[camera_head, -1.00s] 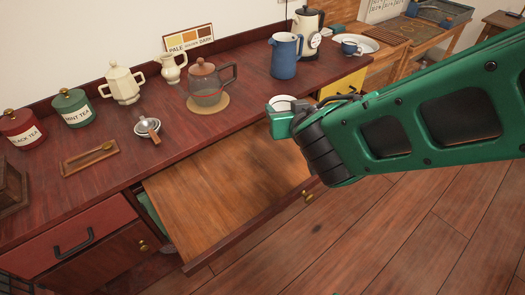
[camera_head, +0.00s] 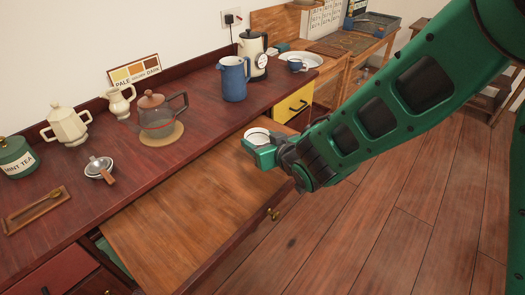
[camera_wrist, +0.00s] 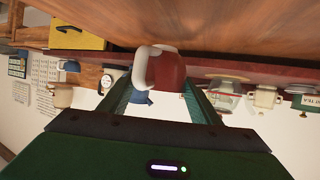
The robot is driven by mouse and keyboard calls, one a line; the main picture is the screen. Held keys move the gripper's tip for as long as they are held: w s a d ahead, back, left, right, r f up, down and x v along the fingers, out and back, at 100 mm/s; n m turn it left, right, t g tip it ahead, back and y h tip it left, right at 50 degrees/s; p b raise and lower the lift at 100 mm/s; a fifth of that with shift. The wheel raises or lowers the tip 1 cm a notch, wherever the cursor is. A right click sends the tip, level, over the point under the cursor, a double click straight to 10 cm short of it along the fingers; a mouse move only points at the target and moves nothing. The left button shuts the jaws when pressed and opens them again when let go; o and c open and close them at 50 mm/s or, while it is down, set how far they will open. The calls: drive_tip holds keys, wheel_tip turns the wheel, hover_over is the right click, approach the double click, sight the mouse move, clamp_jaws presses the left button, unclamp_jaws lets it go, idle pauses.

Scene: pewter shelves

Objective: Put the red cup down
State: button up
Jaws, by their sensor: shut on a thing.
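The red cup (camera_wrist: 170,72) sits between the fingers of my gripper (camera_wrist: 156,92) in the wrist view, which looks upside down. It has a red outside and a white part on its left. In the head view only the cup's pale inside and rim (camera_head: 257,136) show above my gripper (camera_head: 262,152); the gripper hides its red side. My gripper is shut on the cup, which looks about upright, over the far right part of the pulled-out wooden board (camera_head: 185,215). I cannot tell the gap between cup and board.
The board's left and middle are bare. A yellow drawer (camera_head: 293,104) is beyond my gripper.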

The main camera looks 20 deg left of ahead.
drive_tip(key=shift+w+f, duration=0.1)
drive_tip(key=shift+f, duration=1.95)
drive_tip(key=shift+f, duration=0.15)
drive_tip(key=o, duration=1.1)
drive_tip(key=shift+o, duration=0.2)
